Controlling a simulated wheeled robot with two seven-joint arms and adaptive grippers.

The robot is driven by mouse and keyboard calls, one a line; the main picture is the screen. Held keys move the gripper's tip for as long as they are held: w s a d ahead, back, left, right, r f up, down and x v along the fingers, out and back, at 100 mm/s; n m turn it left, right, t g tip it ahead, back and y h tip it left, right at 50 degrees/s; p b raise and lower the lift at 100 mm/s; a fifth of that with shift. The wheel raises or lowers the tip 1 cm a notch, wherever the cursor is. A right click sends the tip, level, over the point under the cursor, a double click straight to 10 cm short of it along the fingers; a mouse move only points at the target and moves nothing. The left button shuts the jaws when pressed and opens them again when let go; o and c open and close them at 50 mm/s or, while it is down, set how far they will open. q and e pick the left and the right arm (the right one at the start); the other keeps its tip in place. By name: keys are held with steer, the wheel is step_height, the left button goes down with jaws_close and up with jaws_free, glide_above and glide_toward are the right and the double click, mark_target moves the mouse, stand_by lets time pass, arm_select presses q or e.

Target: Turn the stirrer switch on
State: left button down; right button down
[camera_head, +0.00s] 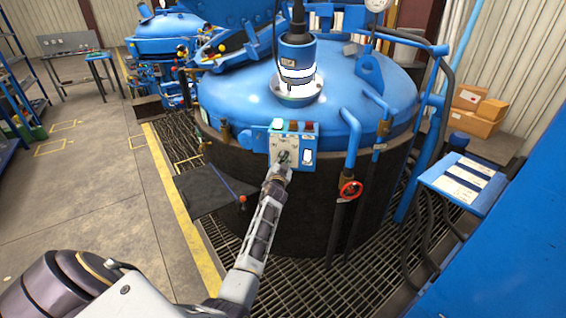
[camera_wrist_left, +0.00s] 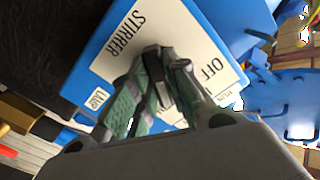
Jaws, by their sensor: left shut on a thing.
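The stirrer control panel is a blue box with a pale plate (camera_head: 276,150) on the side of the blue furnace lid. In the left wrist view its white label (camera_wrist_left: 130,38) reads STIRRER and OFF, turned sideways. My left gripper (camera_head: 284,157) is at this plate, reaching up from below. In the left wrist view its two fingers (camera_wrist_left: 158,80) are closed around a dark switch knob (camera_wrist_left: 154,66) between them. The fingers hide much of the knob, so I cannot tell its exact setting. My right gripper is not in view.
The round furnace lid (camera_head: 240,95) carries a blue stirrer motor (camera_head: 297,52). A red valve wheel (camera_head: 350,190) and blue pipes are right of the panel. A dark flat plate (camera_head: 210,192) juts out at the left. A blue stand with labels (camera_head: 462,183) is at the right.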

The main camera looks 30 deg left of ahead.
arm_select(q)
steer(key=m, duration=0.2)
steer(key=shift+f+m, duration=0.1)
steer(key=shift+m, duration=0.2)
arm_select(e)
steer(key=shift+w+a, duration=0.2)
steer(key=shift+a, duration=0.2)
arm_select(q)
steer(key=shift+m, duration=0.3)
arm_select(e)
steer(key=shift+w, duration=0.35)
arm_select(q)
steer(key=c, duration=1.4)
jaws_free()
steer(key=shift+d, duration=0.1)
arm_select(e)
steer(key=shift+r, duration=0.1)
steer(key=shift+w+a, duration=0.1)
arm_select(q)
steer(key=shift+s, duration=0.15)
steer(key=shift+v, duration=3.6)
steer(key=shift+d, duration=0.1)
